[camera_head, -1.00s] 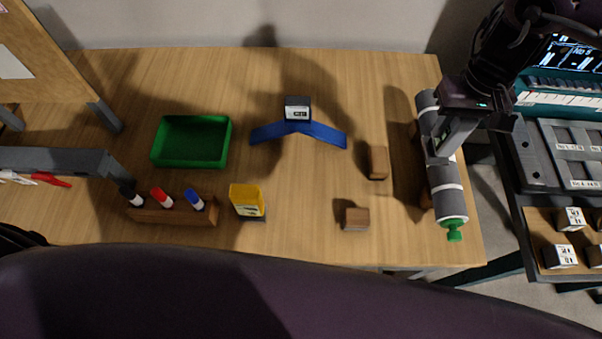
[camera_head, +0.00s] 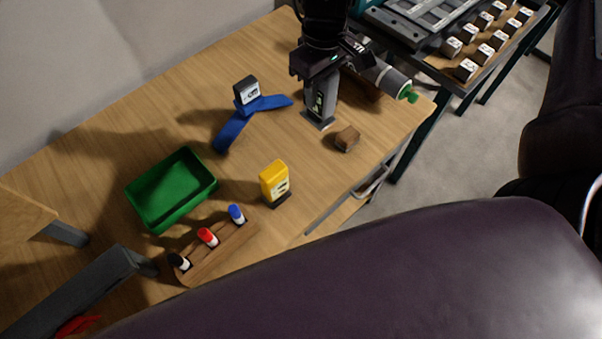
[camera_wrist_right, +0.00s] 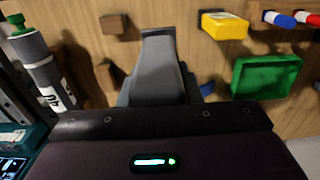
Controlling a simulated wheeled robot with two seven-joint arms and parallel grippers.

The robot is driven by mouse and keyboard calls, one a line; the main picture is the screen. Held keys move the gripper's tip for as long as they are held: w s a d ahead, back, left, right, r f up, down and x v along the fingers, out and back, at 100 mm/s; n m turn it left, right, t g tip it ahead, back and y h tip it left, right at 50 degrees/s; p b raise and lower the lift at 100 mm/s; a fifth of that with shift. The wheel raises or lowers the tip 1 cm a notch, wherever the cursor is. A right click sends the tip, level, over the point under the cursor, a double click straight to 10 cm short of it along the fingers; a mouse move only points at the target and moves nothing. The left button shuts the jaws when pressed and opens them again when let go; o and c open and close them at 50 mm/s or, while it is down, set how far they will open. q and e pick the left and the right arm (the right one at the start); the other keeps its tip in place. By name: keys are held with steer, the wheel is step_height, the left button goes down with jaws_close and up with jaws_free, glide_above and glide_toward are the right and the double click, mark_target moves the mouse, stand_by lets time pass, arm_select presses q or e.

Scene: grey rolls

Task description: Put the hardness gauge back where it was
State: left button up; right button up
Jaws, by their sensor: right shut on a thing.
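My right gripper (camera_head: 320,72) is shut on a grey, upright gauge-like body (camera_head: 320,98) with a small label on its side, which I take to be the hardness gauge. Its wider foot is low over the table; I cannot tell whether it touches. In the right wrist view the gauge (camera_wrist_right: 160,75) sticks out ahead of the gripper and hides part of the table. A grey roll (camera_head: 388,78) with a green end knob lies behind and right of the gripper, partly hidden; it also shows in the right wrist view (camera_wrist_right: 45,72). My left gripper is not in view.
A blue angled piece (camera_head: 236,128) with a dark box (camera_head: 246,91) stands left of the gauge. A wooden block (camera_head: 347,139) is close on its right. A yellow item (camera_head: 274,181), green tray (camera_head: 150,212) and pen holder (camera_head: 222,248) stand nearer the front. Bare table lies between.

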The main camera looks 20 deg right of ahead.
steer(key=shift+s+a+f, duration=0.1)
steer(key=shift+s+f, duration=0.05)
steer(key=shift+f, duration=0.05)
steer(key=shift+f+b, duration=2.7)
steer(key=shift+f, duration=7.2)
steer(key=shift+f, duration=0.1)
steer(key=o, duration=0.9)
